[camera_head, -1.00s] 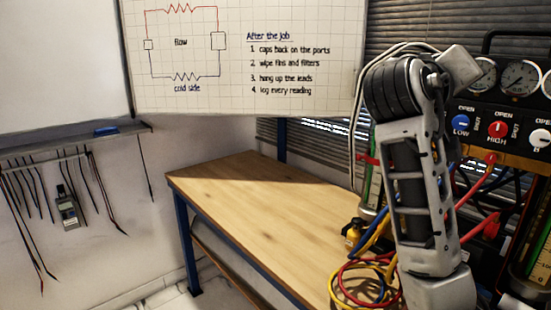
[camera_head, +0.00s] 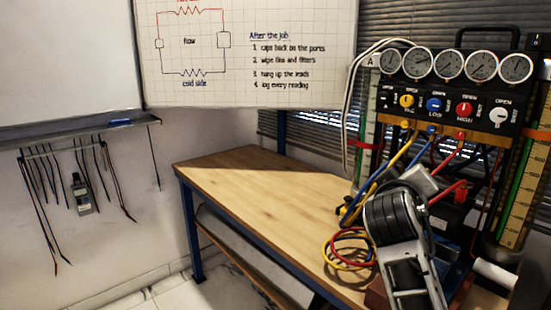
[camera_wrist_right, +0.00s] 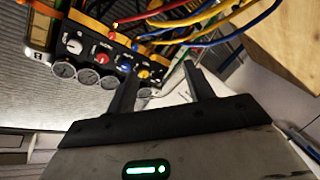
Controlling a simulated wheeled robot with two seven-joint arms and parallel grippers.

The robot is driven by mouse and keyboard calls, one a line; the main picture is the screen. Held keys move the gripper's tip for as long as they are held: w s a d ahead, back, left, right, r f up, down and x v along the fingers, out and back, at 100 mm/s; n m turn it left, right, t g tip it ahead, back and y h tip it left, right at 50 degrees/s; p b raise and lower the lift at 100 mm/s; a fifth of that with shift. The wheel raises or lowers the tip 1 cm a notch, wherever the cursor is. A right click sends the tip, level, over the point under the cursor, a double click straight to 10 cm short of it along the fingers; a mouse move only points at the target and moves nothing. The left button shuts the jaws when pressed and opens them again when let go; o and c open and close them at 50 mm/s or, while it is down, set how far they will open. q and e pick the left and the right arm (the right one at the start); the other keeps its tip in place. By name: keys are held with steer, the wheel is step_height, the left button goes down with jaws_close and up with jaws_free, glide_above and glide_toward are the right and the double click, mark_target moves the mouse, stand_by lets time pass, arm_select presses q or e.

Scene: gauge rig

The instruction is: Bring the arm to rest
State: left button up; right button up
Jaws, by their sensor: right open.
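My right arm (camera_head: 400,235) comes in at the lower right of the head view, in front of the bench's right end and below the gauge panel. My right gripper (camera_wrist_right: 158,88) shows in the right wrist view, its two dark fingers apart with nothing held between them. The gauge panel (camera_wrist_right: 100,52) appears upside down beyond the fingers, with hoses around it. In the head view the fingers cannot be made out. My left gripper is in neither view.
The gauge panel (camera_head: 448,108) stands at the right with yellow, blue and red hoses. Coiled hoses (camera_head: 345,250) lie by my arm. The wooden bench (camera_head: 255,185) is bare at its left and middle. Test leads and a meter (camera_head: 82,195) hang on the left wall.

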steer(key=s+a+f+n+y+b, duration=0.1)
steer(key=s+a+f+y, duration=0.2)
steer(key=f, duration=0.7)
steer(key=s+a+f+g+y+b, duration=0.15)
steer(key=s+f, duration=0.25)
steer(key=f, duration=0.6)
steer(key=s+a+f+n+y+b, duration=0.1)
steer(key=s+a+f+y, duration=0.2)
steer(key=f, duration=0.6)
arm_select(q)
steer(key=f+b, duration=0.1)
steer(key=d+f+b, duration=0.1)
steer(key=b, duration=0.1)
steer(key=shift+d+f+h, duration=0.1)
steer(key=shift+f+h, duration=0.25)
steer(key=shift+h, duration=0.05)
arm_select(e)
steer(key=s+a+f+m+g+y, duration=0.1)
steer(key=s+f+y, duration=0.1)
steer(key=s+f, duration=0.4)
steer(key=s+a+f+m+y, duration=0.2)
steer(key=s+f, duration=0.4)
steer(key=s, duration=0.6)
steer(key=shift+f+g, duration=0.25)
steer(key=shift+g, duration=0.1)
